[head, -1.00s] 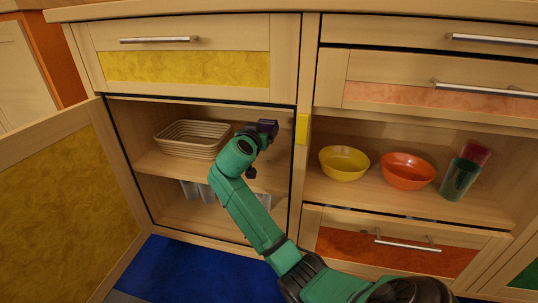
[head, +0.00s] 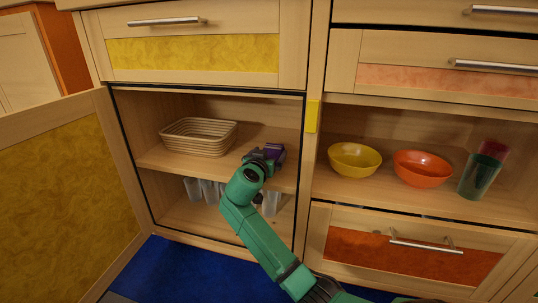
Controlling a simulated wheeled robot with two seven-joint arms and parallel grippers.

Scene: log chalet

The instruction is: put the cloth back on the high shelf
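A small dark purple thing, which looks like the folded cloth (head: 277,152), is at the end of my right gripper (head: 268,156) in the head view. The gripper seems shut on it, though its fingertips are small and partly hidden. It shows in front of the upper shelf (head: 175,160) of the open left cabinet, right of the basket and near the shelf's front edge. I cannot tell whether the cloth touches the shelf board. My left gripper is not in view.
A woven basket (head: 198,137) stands on the upper shelf's left side. Clear glasses (head: 193,188) stand below. The open door (head: 65,180) is at left. A yellow bowl (head: 354,160), an orange bowl (head: 421,168) and cups (head: 481,175) sit in the right compartment.

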